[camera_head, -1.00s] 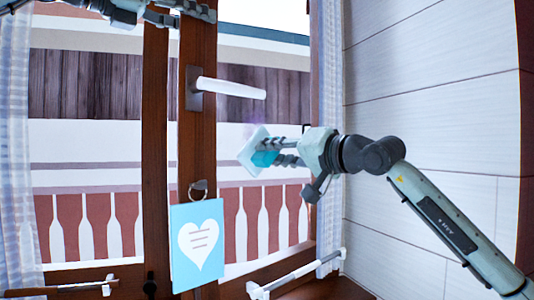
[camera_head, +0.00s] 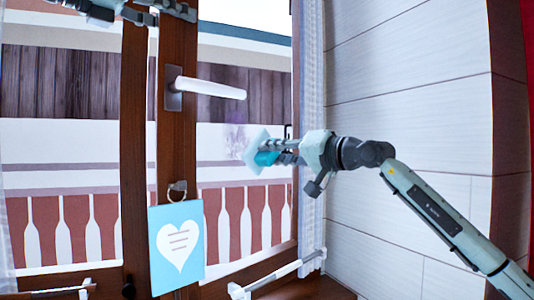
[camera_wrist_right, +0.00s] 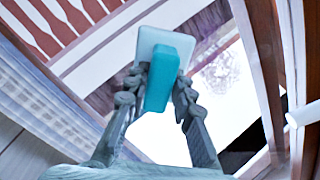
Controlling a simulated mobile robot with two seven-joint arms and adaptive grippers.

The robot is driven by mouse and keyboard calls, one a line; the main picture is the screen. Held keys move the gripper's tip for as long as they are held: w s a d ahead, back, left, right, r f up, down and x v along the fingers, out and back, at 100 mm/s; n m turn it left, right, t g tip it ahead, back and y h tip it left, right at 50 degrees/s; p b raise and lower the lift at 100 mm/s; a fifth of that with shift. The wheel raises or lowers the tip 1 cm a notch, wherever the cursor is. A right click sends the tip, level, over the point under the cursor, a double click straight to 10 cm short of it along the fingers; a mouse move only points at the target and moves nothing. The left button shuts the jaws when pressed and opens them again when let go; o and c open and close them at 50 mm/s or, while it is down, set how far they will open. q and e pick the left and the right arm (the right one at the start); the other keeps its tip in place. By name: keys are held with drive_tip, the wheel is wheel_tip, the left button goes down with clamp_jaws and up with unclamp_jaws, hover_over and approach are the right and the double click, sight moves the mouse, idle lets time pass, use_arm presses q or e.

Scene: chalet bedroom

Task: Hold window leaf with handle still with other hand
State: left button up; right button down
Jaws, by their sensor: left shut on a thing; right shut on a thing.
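The window leaf with the handle has a brown wooden frame (camera_head: 178,140) and a white lever handle (camera_head: 208,87) that points right. My left gripper (camera_head: 185,12) is at the top left, shut on the leaf's frame; its grip is partly cut off by the picture edge. My right gripper (camera_head: 285,152) is shut on a white pad with a teal grip (camera_head: 266,158), held in front of the glass right of the handle. I cannot tell if the pad touches the glass. A pale smudge (camera_head: 235,138) lies left of the pad. The pad (camera_wrist_right: 168,70) also shows in the right wrist view.
A blue card with a white heart (camera_head: 177,245) hangs on the frame below the handle. A checked curtain (camera_head: 311,130) and a white panelled wall (camera_head: 400,90) stand to the right. A white bar handle (camera_head: 275,275) is low at the sill.

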sight(262, 137)
drive_tip(key=shift+w+d+r, duration=0.1)
idle(0.3)
drive_tip(key=shift+r, duration=1.6)
drive_tip(key=shift+a, duration=0.2)
drive_tip(key=shift+s+a+f, duration=0.1)
drive_tip(key=shift+s+a, duration=1.4)
drive_tip(key=shift+s, duration=0.05)
drive_tip(key=shift+s+a, duration=2.2)
drive_tip(key=shift+s, duration=0.15)
drive_tip(key=shift+w+r, duration=0.2)
drive_tip(key=shift+r, duration=1.4)
